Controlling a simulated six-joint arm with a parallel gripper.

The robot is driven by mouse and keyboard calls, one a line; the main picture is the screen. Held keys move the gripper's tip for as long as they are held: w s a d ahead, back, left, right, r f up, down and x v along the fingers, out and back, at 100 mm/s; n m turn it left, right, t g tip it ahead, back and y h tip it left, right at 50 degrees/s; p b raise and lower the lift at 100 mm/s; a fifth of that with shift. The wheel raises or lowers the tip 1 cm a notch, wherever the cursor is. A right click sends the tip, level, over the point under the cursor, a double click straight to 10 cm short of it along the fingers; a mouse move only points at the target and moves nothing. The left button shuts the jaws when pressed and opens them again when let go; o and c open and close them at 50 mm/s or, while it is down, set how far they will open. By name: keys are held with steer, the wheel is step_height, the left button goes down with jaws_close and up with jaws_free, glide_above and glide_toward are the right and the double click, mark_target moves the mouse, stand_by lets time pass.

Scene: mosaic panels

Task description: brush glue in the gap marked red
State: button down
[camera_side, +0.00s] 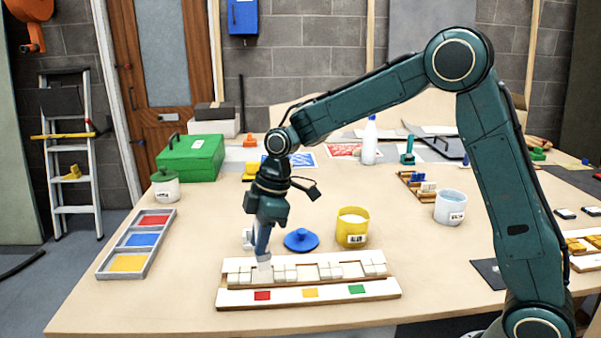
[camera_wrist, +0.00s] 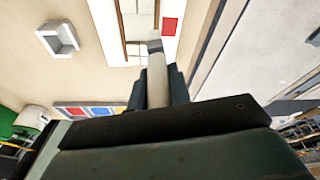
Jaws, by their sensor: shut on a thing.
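My gripper (camera_side: 262,240) is shut on a brush (camera_side: 263,263), held upright with its pale end down at the mosaic panel (camera_side: 385,290). The panel is a long white strip with white tiles and red, yellow and green marks. The brush end is at the gap behind the red mark (camera_side: 262,296); I cannot tell whether it touches. In the wrist view the brush (camera_wrist: 157,75) runs between my fingers (camera_wrist: 158,92) to the panel, close to the red mark (camera_wrist: 169,25). A yellow pot (camera_side: 352,234) with pale contents stands open behind the panel, perhaps the glue.
A blue lid (camera_side: 301,241) lies left of the pot. A white hollow block (camera_wrist: 58,38) is beside the panel. A tray of red, blue and yellow sections (camera_side: 140,242) lies at left. A white bucket (camera_side: 450,207) stands at right. The table front is clear.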

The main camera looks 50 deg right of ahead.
step_height(320, 180, down, 3)
steer(key=shift+f, duration=0.15)
steer(key=shift+w+d+f, duration=0.35)
steer(key=shift+f, duration=0.1)
steer(key=shift+w+d+f, duration=0.15)
steer(key=shift+w+d, duration=0.65)
steer(key=shift+w+d+r, duration=0.2)
steer(key=shift+w+d, duration=0.9)
steer(key=shift+d, duration=0.05)
steer(key=shift+s+a+f, duration=0.15)
steer(key=shift+s+a, duration=0.95)
steer(key=shift+s+a+f, duration=0.1)
steer(key=shift+s+a, duration=0.95)
steer(key=shift+a, duration=0.3)
steer(key=shift+w+a, duration=0.2)
steer(key=shift+a, duration=0.15)
steer(key=shift+w+d, duration=0.1)
steer(key=shift+w, duration=0.15)
steer(key=shift+w+d+r, duration=0.1)
steer(key=shift+w+d, duration=1.85)
steer(key=shift+d, duration=0.05)
steer(key=shift+w+d, duration=0.1)
steer(key=shift+s+a, duration=2.25)
step_height(320, 180, up, 8)
